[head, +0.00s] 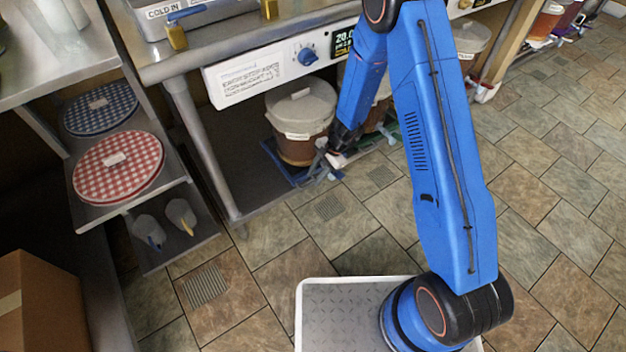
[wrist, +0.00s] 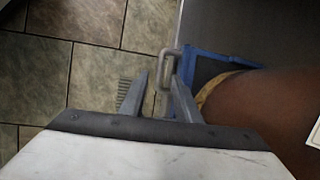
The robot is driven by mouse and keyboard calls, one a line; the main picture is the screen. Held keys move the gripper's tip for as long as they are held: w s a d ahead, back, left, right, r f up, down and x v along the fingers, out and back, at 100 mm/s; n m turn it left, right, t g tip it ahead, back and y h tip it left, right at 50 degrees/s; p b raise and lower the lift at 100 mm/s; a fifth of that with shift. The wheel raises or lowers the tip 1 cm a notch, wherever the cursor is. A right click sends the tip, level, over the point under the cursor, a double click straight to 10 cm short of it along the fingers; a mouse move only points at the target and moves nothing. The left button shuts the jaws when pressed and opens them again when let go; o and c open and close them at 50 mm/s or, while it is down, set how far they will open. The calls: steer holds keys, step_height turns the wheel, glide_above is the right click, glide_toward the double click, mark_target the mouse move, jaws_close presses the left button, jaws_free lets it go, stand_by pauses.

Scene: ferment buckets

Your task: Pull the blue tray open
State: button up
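The blue tray (head: 283,172) sits low under the steel bench, with a lidded brown bucket (head: 302,125) standing on it. In the wrist view the tray's blue rim (wrist: 222,54) shows at upper right, and its grey loop handle (wrist: 168,68) sticks out to the left. My gripper (head: 322,168) is down at the tray's front edge. In the wrist view my gripper (wrist: 162,84) has its two fingers apart, with the handle in the gap between them. A gap shows beside the handle, so the fingers do not look closed on it. In the head view the handle is hard to make out.
A green tray (head: 388,128) and another bucket stand to the right, partly behind my arm. A bench leg (head: 203,150) and a shelf with checkered round lids (head: 118,165) are at left. The tiled floor (head: 300,237) in front of the tray is clear.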

steer(key=shift+x, duration=1.45)
jaws_close()
steer(key=shift+s, duration=0.1)
